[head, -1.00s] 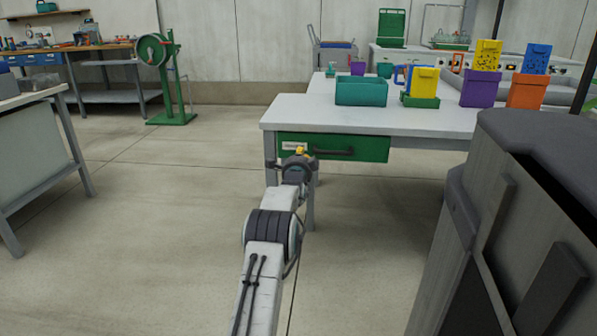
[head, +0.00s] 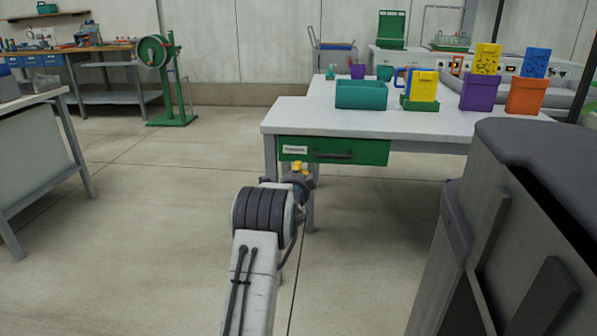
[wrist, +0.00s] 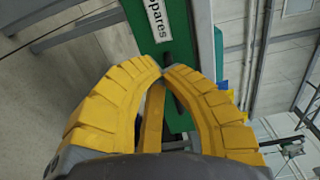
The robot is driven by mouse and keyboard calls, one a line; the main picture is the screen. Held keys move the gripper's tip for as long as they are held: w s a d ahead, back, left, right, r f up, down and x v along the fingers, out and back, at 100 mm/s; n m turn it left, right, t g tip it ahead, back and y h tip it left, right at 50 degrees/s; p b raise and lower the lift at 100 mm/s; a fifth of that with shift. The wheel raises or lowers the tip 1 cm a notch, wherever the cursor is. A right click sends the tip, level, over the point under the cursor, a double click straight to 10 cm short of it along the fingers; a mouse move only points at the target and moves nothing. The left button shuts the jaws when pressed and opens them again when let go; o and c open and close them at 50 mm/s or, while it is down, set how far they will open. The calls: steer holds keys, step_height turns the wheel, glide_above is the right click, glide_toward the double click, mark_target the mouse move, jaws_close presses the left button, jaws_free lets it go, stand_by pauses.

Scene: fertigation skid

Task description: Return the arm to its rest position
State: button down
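My gripper (head: 299,166) is in front of the bench, low, near the left part of the green drawer front (head: 365,152). The drawer looks closed. The gripper appears apart from the handle.
The grey bench top (head: 300,117) carries a teal bin (head: 361,95), a yellow box (head: 424,86), and purple (head: 479,93) and orange (head: 526,97) bins. A green reel stand (head: 173,85) stands back left. A side table (head: 38,145) is at left. Floor between is clear.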

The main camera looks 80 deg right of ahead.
steer(key=shift+a, duration=0.5)
